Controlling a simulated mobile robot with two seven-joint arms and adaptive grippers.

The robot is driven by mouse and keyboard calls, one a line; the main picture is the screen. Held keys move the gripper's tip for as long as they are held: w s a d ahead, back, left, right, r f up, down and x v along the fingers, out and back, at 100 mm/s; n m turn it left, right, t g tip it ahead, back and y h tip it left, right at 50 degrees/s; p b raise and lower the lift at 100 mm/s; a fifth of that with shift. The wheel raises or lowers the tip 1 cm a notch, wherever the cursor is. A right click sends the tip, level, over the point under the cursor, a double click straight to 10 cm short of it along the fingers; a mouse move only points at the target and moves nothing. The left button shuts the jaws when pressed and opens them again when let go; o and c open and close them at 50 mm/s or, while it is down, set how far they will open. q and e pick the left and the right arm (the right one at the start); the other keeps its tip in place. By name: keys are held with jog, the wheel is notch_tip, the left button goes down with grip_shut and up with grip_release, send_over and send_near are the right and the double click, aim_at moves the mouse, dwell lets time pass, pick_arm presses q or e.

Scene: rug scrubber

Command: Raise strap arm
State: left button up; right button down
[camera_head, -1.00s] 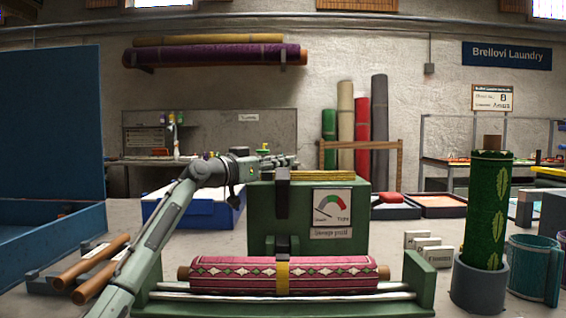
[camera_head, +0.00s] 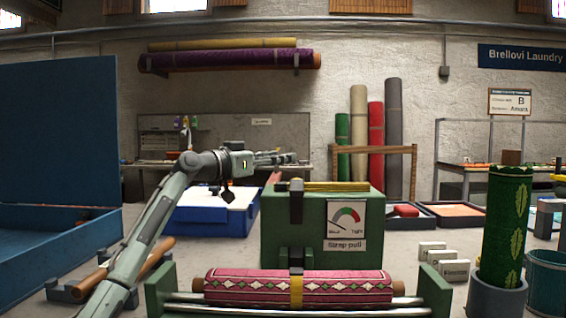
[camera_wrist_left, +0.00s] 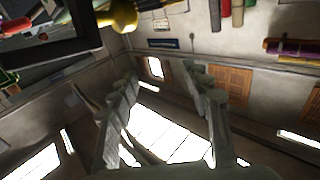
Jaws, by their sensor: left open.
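The green strap-pull machine (camera_head: 275,235) stands in the middle of the head view. Its gauge (camera_head: 346,220) has a needle pointing toward the left, slack side. A dark upright strap arm (camera_head: 296,205) runs down its front. A yellow strap (camera_head: 296,292) crosses the pink patterned rug roll (camera_head: 230,288) below. A yellow bar (camera_head: 340,186) shows along the machine's top. My left gripper (camera_head: 285,158) is above the machine in the picture, apart from the strap arm and empty. Its spread fingers also show in the left wrist view (camera_wrist_left: 160,85). My right gripper is out of view.
A green rolled rug (camera_head: 503,225) stands in a grey holder (camera_head: 497,298) at right, beside a teal cup (camera_head: 545,285). White blocks (camera_head: 432,252) stand near the roll's right end. A blue bin (camera_head: 50,240) is at left. A blue-and-white tray (camera_head: 212,215) lies behind my arm.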

pick_arm(q)
jog(key=shift+s+a+r+p, duration=0.2)
jog(key=shift+a+r+p, duration=0.1)
jog(key=shift+a+r, duration=0.55)
jog(key=v, duration=1.2)
